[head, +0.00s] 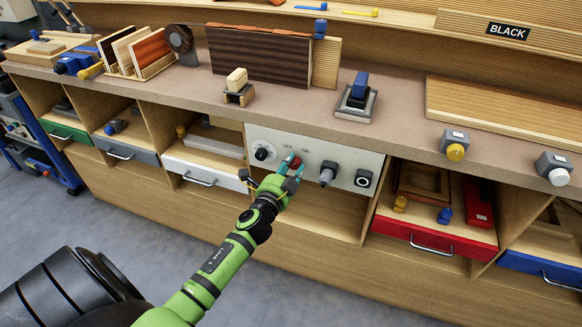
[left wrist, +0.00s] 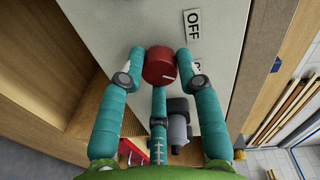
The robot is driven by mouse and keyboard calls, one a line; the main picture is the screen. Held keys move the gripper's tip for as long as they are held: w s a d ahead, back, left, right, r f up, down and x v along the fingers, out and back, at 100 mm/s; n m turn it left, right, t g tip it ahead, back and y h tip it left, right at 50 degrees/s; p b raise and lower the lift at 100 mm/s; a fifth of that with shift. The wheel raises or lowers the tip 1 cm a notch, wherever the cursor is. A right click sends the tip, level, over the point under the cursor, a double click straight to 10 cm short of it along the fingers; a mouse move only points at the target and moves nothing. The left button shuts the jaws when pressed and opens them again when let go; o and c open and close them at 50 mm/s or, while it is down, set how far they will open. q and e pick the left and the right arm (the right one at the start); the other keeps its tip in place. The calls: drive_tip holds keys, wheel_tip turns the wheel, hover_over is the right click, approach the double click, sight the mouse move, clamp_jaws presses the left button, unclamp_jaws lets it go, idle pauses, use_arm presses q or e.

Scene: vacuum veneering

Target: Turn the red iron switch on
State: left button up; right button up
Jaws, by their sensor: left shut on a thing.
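The red iron switch (head: 296,161) is a round red knob on the pale control panel (head: 345,158) below the worktop. In the left wrist view the red knob (left wrist: 159,66) has a white mark toward its lower right. An OFF label (left wrist: 193,24) is on the panel above and right of it. A second label (left wrist: 197,66) is partly hidden by a finger. My left gripper (head: 290,167) is at the panel, its teal fingers shut on the knob; they also show around it in the left wrist view (left wrist: 160,72). My right gripper is not in view.
A blue-handled tool (head: 358,90) stands on the worktop above.

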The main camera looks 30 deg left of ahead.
use_arm(q)
drive_tip(key=o, duration=1.1)
drive_tip(key=shift+w, duration=0.1)
drive_tip(key=shift+o, duration=0.2)
drive_tip(key=v, duration=1.2)
